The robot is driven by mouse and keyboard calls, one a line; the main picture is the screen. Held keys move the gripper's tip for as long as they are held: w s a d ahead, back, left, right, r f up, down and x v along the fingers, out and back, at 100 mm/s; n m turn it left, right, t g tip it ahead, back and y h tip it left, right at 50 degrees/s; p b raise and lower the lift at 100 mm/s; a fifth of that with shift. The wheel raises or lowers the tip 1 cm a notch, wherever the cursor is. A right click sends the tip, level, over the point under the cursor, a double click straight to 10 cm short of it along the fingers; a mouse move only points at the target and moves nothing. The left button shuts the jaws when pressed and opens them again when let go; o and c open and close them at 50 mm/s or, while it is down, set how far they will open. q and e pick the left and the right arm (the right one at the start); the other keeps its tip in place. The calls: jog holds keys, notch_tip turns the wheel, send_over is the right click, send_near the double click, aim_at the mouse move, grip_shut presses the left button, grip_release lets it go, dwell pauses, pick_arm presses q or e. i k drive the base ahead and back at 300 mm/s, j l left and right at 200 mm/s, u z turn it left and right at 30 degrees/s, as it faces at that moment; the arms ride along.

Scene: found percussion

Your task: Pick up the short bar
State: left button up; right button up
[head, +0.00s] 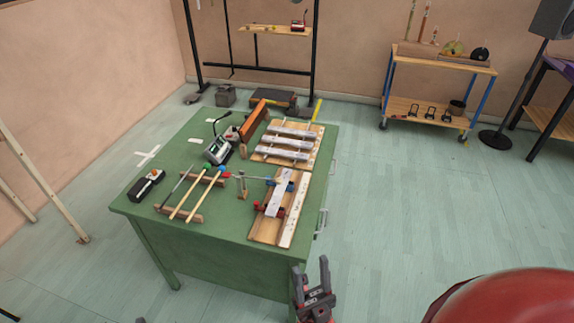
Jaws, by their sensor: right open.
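On the green table (215,222), several silver metal bars lie across a wooden frame (257,157) at the far right. The far bar (297,131), middle bar (288,143) and near bar (283,154) look close in length. Another pale metal bar (279,196) lies lengthwise on a nearer wooden board (292,222) between blue and red clamps. I cannot tell for certain which is the short bar. My right gripper (310,268) is open and empty, in front of the table's near right corner, apart from the bars. My left gripper is not clearly visible.
Mallets (202,197) rest on wooden supports at the table's left, beside a black device (147,185). A grey meter (218,150) and an orange beam (254,119) stand farther back. A red rounded object (513,300) fills the lower right. Floor right of the table is clear.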

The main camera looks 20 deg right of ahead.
aim_at(303, 157)
jog(key=l+u, duration=0.1)
jog(key=u, duration=0.3)
jog(key=l+u, duration=0.1)
jog(key=u, duration=0.3)
jog(key=l+u, duration=0.1)
jog(key=u, duration=0.3)
jog(key=l, duration=2.15)
jog(key=i+l, duration=0.1)
jog(key=l, duration=2.05)
